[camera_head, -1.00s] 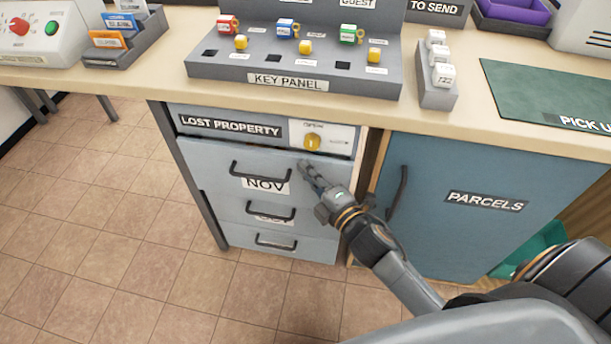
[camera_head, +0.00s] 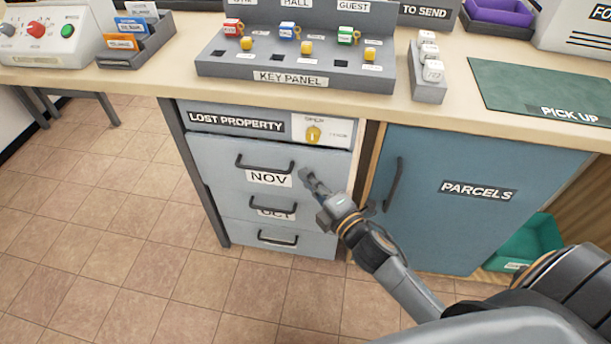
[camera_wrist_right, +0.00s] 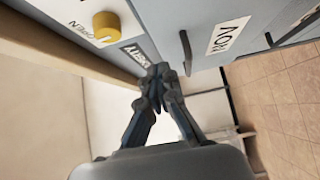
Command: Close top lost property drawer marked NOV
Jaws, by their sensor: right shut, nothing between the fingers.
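The top drawer (camera_head: 215,165) is grey-blue, with a dark bar handle and a white NOV label. It stands under the LOST PROPERTY panel (camera_head: 200,120). Its front still seems slightly proud of the drawer below, since the OCT label (camera_head: 276,213) is partly covered. My right gripper (camera_head: 308,177) is shut and empty at the right part of the NOV front, right of the label. I cannot tell whether it touches. In the right wrist view its fingertips (camera_wrist_right: 156,78) are together, with the NOV label (camera_wrist_right: 230,35) to their right. My left gripper is not in view.
A yellow knob (camera_head: 313,134) sits on the panel above the drawer. The blue PARCELS door (camera_head: 470,220) with its handle is to the right. The counter above holds the key panel (camera_head: 290,82). The tiled floor (camera_head: 120,220) at left is clear.

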